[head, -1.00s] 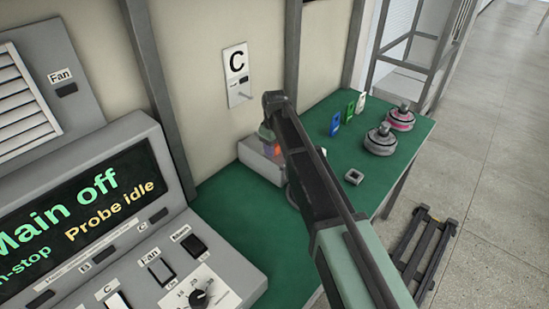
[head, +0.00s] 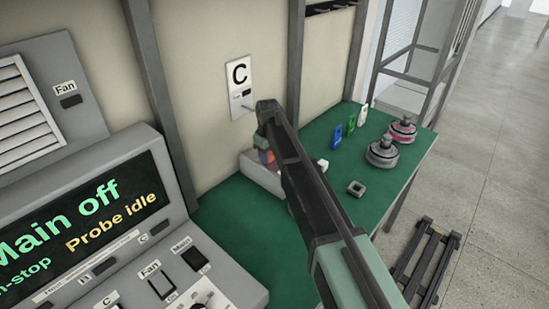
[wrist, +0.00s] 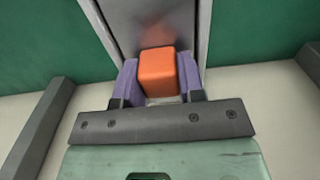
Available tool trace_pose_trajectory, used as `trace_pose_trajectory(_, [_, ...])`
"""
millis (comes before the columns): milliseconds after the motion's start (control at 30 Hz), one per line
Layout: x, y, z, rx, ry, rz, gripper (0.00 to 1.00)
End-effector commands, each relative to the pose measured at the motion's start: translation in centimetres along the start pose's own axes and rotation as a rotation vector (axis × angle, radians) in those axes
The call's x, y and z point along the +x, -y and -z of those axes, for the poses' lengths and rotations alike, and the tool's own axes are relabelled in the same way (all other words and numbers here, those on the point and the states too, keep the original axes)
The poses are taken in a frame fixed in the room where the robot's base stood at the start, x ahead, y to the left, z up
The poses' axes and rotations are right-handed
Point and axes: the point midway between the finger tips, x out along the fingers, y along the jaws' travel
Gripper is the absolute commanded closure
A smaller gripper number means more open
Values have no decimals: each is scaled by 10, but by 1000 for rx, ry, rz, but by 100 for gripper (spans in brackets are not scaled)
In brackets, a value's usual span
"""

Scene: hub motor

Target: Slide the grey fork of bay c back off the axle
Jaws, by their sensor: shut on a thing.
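My gripper (wrist: 159,78) has purple fingers shut on an orange block (wrist: 158,72) in the wrist view. The block stands over a grey channel-like part (wrist: 200,22); I cannot tell whether it is joined to the grey fork. In the head view, a bit of the gripper and orange (head: 266,156) shows beside the end of my arm, at the grey housing (head: 258,178) below the bay C sign (head: 240,86). The fork and axle cannot be made out clearly.
A small pale block (head: 322,167) shows just right of my arm. On the green bench (head: 225,215) are a grey square nut-like piece (head: 356,188), two round hubs (head: 383,152) (head: 403,132) and several coloured tags (head: 337,136). The console (head: 200,285) stands at left.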

Motion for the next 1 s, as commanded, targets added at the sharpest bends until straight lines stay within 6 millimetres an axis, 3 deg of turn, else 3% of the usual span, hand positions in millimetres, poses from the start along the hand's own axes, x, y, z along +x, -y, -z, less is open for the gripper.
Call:
trace_pose_trajectory(200, [0, 0, -1, 0, 0, 0, 100])
trace_pose_trajectory(233, [0, 0, -1, 0, 0, 0, 61])
trace_pose_trajectory(300, [0, 0, -1, 0, 0, 0, 53])
trace_pose_trajectory(667, [-10, 0, -1, 0, 0, 0, 53])
trace_pose_trajectory(1000, [-89, 0, -1, 0, 0, 0, 53])
